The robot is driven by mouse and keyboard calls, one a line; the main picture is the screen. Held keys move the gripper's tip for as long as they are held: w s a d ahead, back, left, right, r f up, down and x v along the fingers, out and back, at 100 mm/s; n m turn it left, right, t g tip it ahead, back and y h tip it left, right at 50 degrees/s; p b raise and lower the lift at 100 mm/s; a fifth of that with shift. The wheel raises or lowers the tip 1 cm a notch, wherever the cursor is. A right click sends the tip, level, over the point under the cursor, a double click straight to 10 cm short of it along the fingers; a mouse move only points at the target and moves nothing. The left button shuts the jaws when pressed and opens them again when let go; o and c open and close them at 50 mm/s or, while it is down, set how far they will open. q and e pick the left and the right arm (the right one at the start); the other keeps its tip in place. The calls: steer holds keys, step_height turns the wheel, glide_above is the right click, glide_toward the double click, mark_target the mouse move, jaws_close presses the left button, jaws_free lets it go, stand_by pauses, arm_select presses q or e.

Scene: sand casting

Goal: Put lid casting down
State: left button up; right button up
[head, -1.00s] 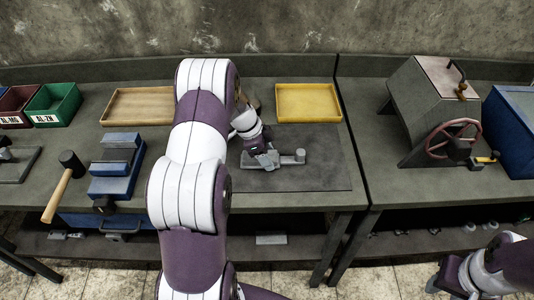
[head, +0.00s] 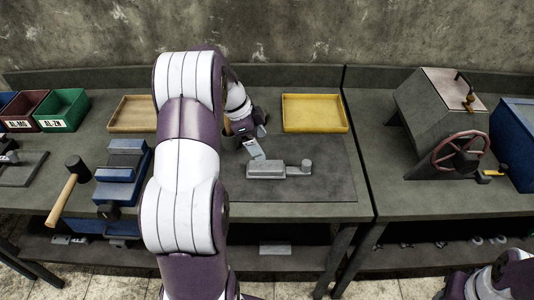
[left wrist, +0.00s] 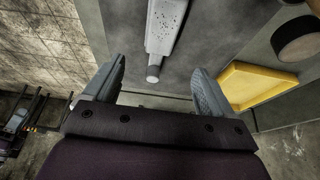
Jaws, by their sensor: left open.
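The lid casting (head: 266,170) is a grey block with a short round stub at its right end. It lies on the dark mat (head: 320,188) on the bench. In the left wrist view the casting (left wrist: 163,24) comes in from the top edge, its round end pointing toward my jaws. My left gripper (head: 257,143) is open and empty, behind and a little left of the casting, apart from it. Its two spread fingers also show in the left wrist view (left wrist: 157,88), with nothing between them. Of my right arm, only part shows at the bottom right; its gripper is out of view.
A yellow tray (head: 315,97) stands behind the mat and a tan tray (head: 132,128) is behind my left arm. A blue vise-like block (head: 122,172) and a mallet (head: 66,190) are at left. A handwheel machine (head: 440,125) stands at right. The mat's right side is clear.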

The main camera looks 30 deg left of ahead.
arm_select(q)
steer(key=s+d+r+n+g+y, duration=0.1)
steer(key=s+d+n+y, duration=0.2)
steer(key=s+d+n, duration=0.8)
steer(key=s+d, duration=0.5)
steer(key=d, duration=0.1)
steer(key=shift+s+y, duration=0.4)
steer(key=shift+d, duration=0.1)
